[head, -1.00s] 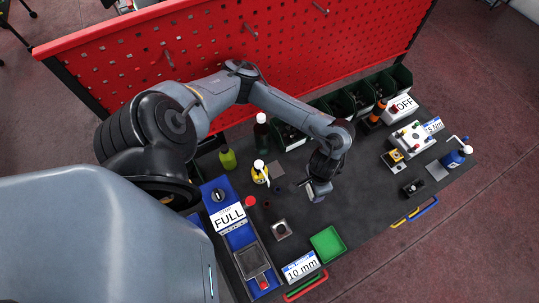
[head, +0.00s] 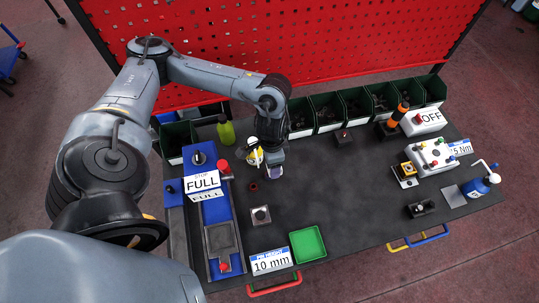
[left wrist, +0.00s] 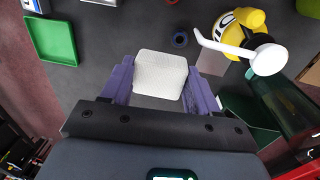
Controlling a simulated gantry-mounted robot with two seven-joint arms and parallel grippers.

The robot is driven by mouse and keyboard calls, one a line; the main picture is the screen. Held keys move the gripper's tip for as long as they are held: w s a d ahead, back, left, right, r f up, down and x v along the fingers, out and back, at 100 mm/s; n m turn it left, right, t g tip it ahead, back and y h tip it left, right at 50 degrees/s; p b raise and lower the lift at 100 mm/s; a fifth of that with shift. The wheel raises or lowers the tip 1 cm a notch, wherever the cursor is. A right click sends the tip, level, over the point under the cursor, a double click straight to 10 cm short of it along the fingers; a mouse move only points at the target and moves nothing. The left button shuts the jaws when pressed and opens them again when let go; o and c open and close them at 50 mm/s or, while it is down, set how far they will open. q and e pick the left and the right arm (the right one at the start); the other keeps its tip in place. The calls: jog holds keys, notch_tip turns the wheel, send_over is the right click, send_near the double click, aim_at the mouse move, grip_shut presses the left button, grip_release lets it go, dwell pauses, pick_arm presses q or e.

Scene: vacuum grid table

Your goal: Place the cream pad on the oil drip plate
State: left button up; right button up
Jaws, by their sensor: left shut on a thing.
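A cream pad (left wrist: 160,75) is held between the purple fingers of my left gripper (left wrist: 160,84) in the left wrist view. In the head view my left gripper (head: 275,172) is over the table just right of the yellow oil bottle (head: 252,156); the pad cannot be made out clearly there. A flat grey plate, seemingly the oil drip plate (left wrist: 213,61), lies beside the yellow oil bottle (left wrist: 238,30) in the left wrist view, to the right of the pad and apart from it in the picture. My right gripper is not in view.
A dark green bottle (left wrist: 285,100) stands near the plate. The white spout (left wrist: 266,59) of the oil bottle rises close by. A small dark ring (left wrist: 180,39) lies on the table. A green tray (head: 308,244) is at the front. The middle of the table is clear.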

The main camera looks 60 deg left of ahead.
pick_arm(q)
jog(key=w+a+f, duration=0.1)
jog(key=a+f, duration=0.1)
jog(key=a, duration=0.1)
jog(key=w+a+f, duration=0.2)
jog(key=a, duration=0.1)
jog(key=w+a+f+b, duration=0.1)
jog(key=w+a+f, duration=0.1)
jog(key=a, duration=0.2)
jog(key=shift+a+f, duration=0.1)
jog(key=shift+f, duration=2.3)
jog(key=o, duration=1.2)
jog(key=shift+f, duration=0.1)
jog(key=r, duration=0.8)
jog(key=a+r, duration=0.1)
jog(key=r, duration=0.3)
jog(key=shift+w+r+p, duration=0.1)
jog(key=shift+w+p, duration=0.1)
jog(key=shift+p, duration=0.1)
